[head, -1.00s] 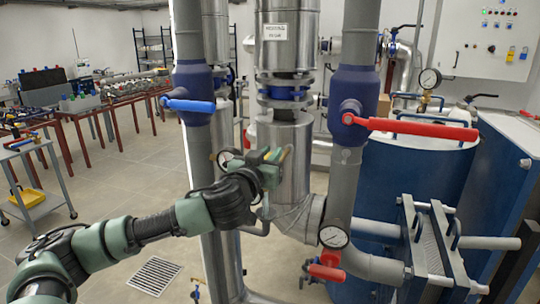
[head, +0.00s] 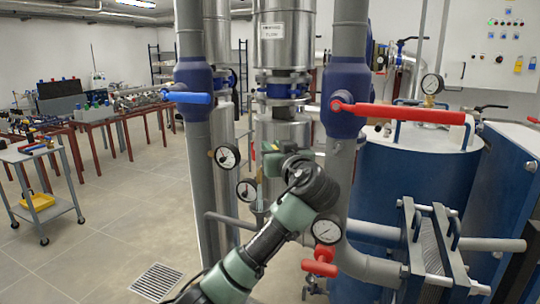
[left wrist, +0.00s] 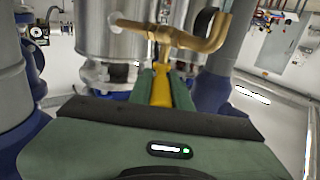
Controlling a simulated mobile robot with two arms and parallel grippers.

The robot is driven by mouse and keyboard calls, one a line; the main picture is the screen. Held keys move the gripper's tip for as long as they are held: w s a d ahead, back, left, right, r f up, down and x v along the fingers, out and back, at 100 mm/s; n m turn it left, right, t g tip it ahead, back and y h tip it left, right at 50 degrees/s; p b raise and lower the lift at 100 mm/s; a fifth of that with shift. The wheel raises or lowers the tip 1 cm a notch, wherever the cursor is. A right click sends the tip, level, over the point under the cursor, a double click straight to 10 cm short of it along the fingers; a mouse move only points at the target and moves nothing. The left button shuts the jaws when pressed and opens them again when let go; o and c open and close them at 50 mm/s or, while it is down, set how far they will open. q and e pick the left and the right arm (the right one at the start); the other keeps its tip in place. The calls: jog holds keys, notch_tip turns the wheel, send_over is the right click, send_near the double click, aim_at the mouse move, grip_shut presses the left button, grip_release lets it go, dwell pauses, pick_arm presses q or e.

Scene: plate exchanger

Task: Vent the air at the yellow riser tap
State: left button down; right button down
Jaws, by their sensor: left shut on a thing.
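The yellow handle (left wrist: 161,90) of the riser tap shows in the left wrist view, between the fingers of my left gripper (left wrist: 160,80). The fingers are shut on it. The brass tap body (left wrist: 175,36) runs across just beyond the handle, with a curved spout at its right end. In the head view my left gripper (head: 268,150) is up against the silver riser, and the tap is hidden behind the gripper and wrist. My right gripper is not in view.
A red lever (head: 410,113) and a blue lever (head: 190,97) sit on the grey pipes either side. Dial gauges (head: 228,156) are close to the left pipe. A lower red valve (head: 320,262) is right of my forearm. Open floor (head: 110,225) lies left.

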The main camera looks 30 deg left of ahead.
pick_arm(q)
jog(key=shift+w+d+f+n+g+y+b, duration=0.1)
jog(key=shift+n+g+y+b, duration=0.15)
jog(key=shift+n+g+y, duration=0.25)
jog(key=shift+w+d+f+n+g+y+b, duration=0.1)
jog(key=shift+n+g+y+b, duration=0.2)
jog(key=shift+g, duration=0.4)
jog(key=shift+w+r+n+g, duration=0.1)
jog(key=shift+r+n+g, duration=0.05)
jog(key=shift+n+g, duration=0.25)
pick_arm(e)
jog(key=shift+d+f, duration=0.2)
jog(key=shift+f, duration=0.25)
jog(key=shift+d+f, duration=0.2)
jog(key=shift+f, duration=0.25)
pick_arm(q)
jog(key=shift+y, duration=0.3)
jog(key=c, duration=1.3)
grip_release()
jog(key=shift+r, duration=0.1)
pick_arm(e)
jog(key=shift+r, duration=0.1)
